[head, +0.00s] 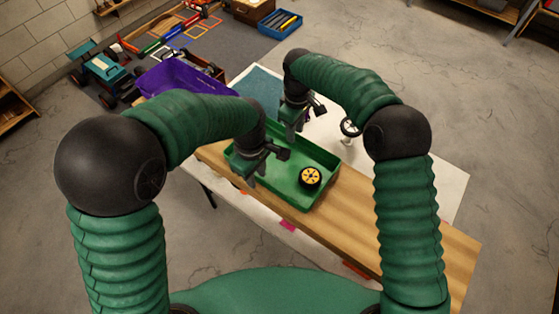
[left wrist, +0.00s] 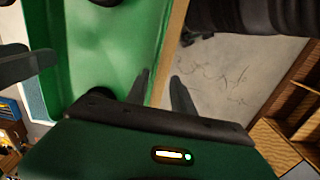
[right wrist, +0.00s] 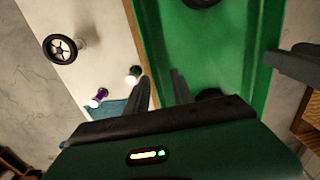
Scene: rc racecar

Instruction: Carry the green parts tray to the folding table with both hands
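The green parts tray (head: 325,158) lies along a wooden surface (head: 390,225); whether it rests there or is raised slightly is unclear. A yellow-hubbed black wheel (head: 311,178) lies in it, and the wrist views show other dark round parts. My left gripper (head: 256,170) is at the tray's near-left end, its fingers apart (left wrist: 160,85) on either side of the wall line. My right gripper (head: 300,118) is at the far side, its fingers apart (right wrist: 162,88) astride the other wall. Contact with the walls cannot be seen. Which surface is the folding table is unclear.
A white surface (head: 430,165) behind the wood holds a wheel (head: 350,127) and small parts. A purple bin (head: 185,77) stands at the left. A teal toy truck (head: 103,70), blue tray (head: 280,24) and tools are farther back. The concrete floor is open at right.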

